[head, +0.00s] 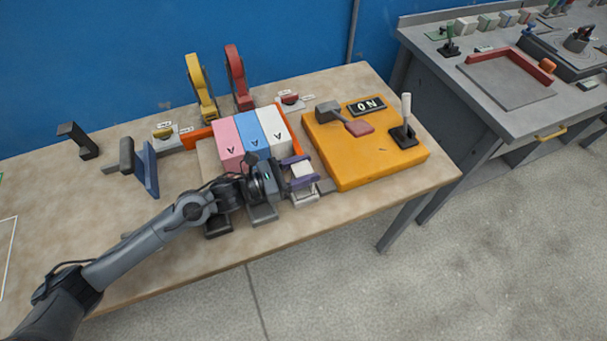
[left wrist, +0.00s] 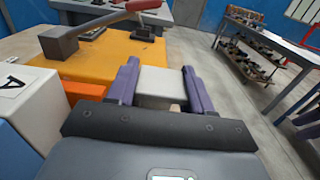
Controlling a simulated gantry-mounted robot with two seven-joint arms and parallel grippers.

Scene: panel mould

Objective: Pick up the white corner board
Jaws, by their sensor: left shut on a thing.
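The white corner board (head: 302,169) is between the purple fingers of my left gripper (head: 299,173), at the right of the row of lettered blocks. It also shows in the left wrist view (left wrist: 161,83), with a finger of my left gripper (left wrist: 160,90) on either side of it. My left gripper is shut on it. The fingers hide its sides, and I cannot tell whether its underside touches anything. My right gripper is not in view.
Pink (head: 228,143), blue (head: 252,134) and white (head: 274,132) lettered blocks stand left of the gripper, beside an orange frame (head: 293,128).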

